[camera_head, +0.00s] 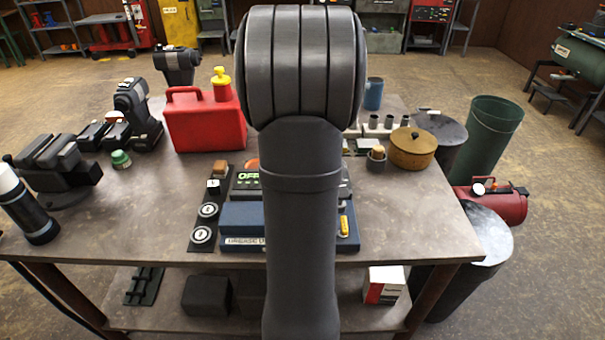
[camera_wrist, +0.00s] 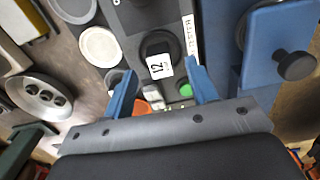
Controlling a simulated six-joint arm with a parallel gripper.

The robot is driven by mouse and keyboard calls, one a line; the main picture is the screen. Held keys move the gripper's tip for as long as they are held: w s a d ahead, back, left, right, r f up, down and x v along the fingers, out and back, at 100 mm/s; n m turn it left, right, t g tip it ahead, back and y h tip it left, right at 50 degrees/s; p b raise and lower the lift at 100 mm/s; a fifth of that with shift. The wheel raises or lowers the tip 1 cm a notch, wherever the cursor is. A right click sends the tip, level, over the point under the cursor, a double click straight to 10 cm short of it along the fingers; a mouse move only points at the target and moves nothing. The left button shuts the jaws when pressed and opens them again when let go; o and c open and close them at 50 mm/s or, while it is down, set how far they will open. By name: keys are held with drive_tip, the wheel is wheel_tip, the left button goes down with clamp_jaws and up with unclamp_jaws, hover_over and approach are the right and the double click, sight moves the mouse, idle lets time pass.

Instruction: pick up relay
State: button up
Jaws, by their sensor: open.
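My gripper (camera_wrist: 160,66) is open in the wrist view, with its two blue fingers apart. Between the fingertips is a small dark piece with a white label (camera_wrist: 159,66) that reads "12"; it may be the relay, but I cannot tell for sure. No jaw is seen closed on it. In the head view my own arm covers the middle of the workbench (camera_head: 140,215) and hides my gripper. I cannot pick out the relay there.
A green button (camera_wrist: 186,90) is close to the right finger. A blue part with a dark knob (camera_wrist: 295,66) stands at right. In the head view, a red jerry can (camera_head: 205,125), a brown pot (camera_head: 412,150) and a vise (camera_head: 55,165) stand on the bench.

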wheel_tip(320, 180, down, 3)
drive_tip(key=shift+f, duration=0.2)
drive_tip(key=shift+c, duration=0.4)
drive_tip(key=c, duration=1.1)
drive_tip(key=shift+o, duration=0.2)
drive_tip(key=shift+r, duration=0.1)
